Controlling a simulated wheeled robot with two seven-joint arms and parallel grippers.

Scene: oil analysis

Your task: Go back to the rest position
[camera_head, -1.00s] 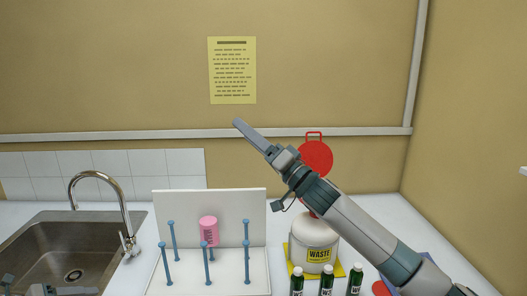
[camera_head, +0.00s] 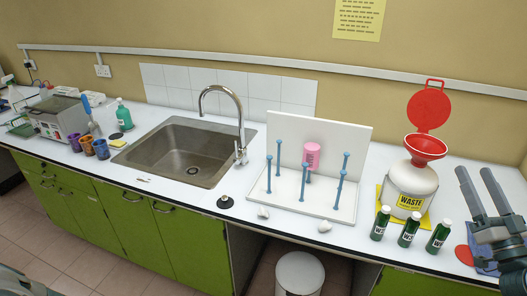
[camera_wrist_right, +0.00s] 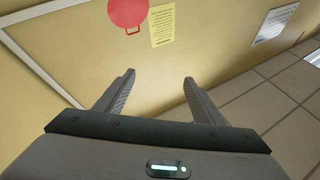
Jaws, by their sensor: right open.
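My right gripper (camera_head: 482,192) is at the right edge of the head view, raised above the right end of the counter, with its two fingers apart and nothing between them. In the right wrist view the gripper (camera_wrist_right: 157,82) is also open and empty, with the wall, the yellow notice (camera_wrist_right: 165,25) and the red lid (camera_wrist_right: 128,14) beyond it. My left gripper does not show in the head view.
A white waste container (camera_head: 408,185) with a red funnel (camera_head: 425,147) stands left of the right gripper. Several green bottles (camera_head: 408,228) stand in front. A white peg rack (camera_head: 285,190) holds a pink item (camera_head: 312,155). The sink (camera_head: 185,150) is further left.

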